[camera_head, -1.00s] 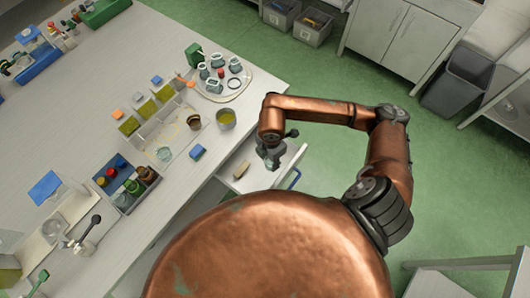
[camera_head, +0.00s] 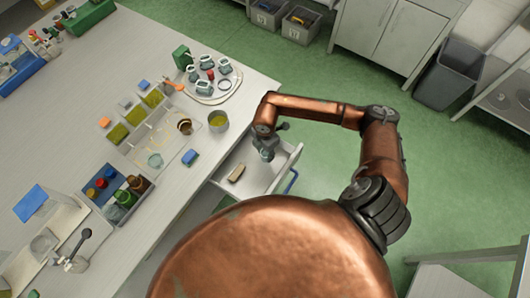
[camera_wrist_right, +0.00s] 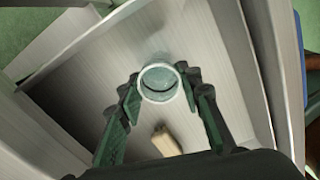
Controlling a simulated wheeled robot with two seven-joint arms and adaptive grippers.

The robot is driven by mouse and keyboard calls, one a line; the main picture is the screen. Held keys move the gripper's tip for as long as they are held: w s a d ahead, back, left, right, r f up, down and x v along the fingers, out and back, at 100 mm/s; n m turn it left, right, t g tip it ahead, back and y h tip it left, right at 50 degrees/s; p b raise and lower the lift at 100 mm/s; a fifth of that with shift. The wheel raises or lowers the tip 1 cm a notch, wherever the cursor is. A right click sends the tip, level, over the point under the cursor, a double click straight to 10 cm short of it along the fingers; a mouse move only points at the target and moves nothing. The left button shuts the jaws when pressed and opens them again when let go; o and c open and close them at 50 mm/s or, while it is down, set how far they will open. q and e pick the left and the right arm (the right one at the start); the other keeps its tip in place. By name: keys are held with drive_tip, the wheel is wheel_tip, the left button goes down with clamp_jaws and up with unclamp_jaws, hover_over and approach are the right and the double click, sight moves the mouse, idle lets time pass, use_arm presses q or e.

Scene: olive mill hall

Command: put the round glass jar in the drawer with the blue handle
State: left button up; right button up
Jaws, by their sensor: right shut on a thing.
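The round glass jar (camera_wrist_right: 159,82) is between the fingers of my right gripper (camera_wrist_right: 157,98) in the right wrist view, and the gripper is shut on it. The open drawer (camera_head: 262,178) with the blue handle (camera_head: 291,181) sticks out from the bench. In the head view my right gripper (camera_head: 266,151) is over the drawer's far part, and the jar is partly hidden by it. Whether the jar touches the drawer floor (camera_wrist_right: 204,83) I cannot tell. My left gripper is not in view.
A small wooden block (camera_head: 237,173) lies in the drawer, close to the jar in the right wrist view (camera_wrist_right: 166,141). A round tray with several jars (camera_head: 213,97) and a blue block (camera_head: 189,157) are on the bench. Green floor lies to the right.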

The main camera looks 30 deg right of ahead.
sight(265, 153)
drive_tip(key=o, duration=1.3)
drive_tip(key=shift+c, duration=0.2)
wheel_tip(265, 153, up, 12)
drive_tip(key=p, duration=0.2)
drive_tip(key=shift+r, duration=0.15)
